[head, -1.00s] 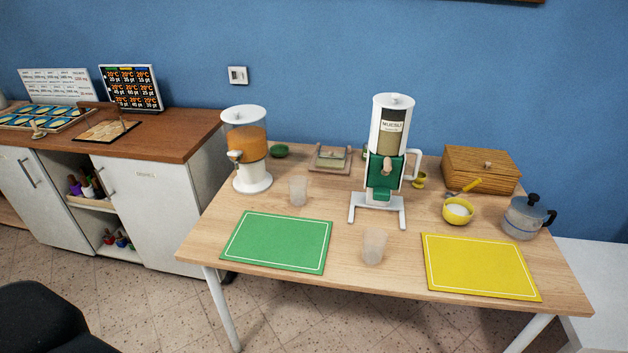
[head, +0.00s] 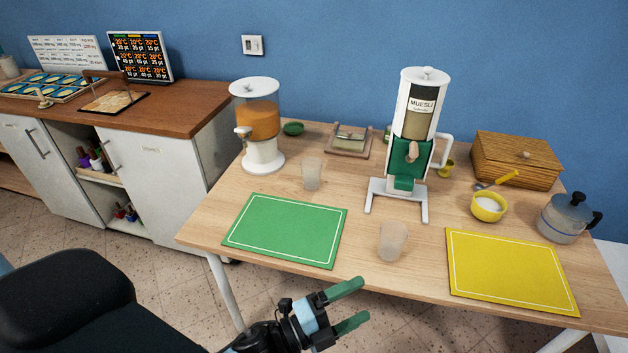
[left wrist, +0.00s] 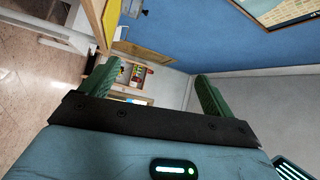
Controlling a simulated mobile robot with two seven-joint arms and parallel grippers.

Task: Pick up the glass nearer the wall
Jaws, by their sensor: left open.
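Two clear, frosted-looking glasses stand upright on the wooden table. The glass nearer the wall (head: 312,174) is behind the green mat, right of the orange juice dispenser. The other glass (head: 392,241) stands nearer the front edge, between the two mats. My left gripper (head: 358,303) has green fingers spread open and empty, in front of the table's front edge, well short of both glasses. Its fingers also show apart in the left wrist view (left wrist: 152,90), with no glass between them. My right gripper is not in view.
The juice dispenser (head: 259,130) and the muesli dispenser (head: 413,140) stand on either side of the farther glass. A green mat (head: 285,230) and a yellow mat (head: 510,271) lie at the front. A yellow bowl (head: 488,207) and a pot (head: 565,219) are at right.

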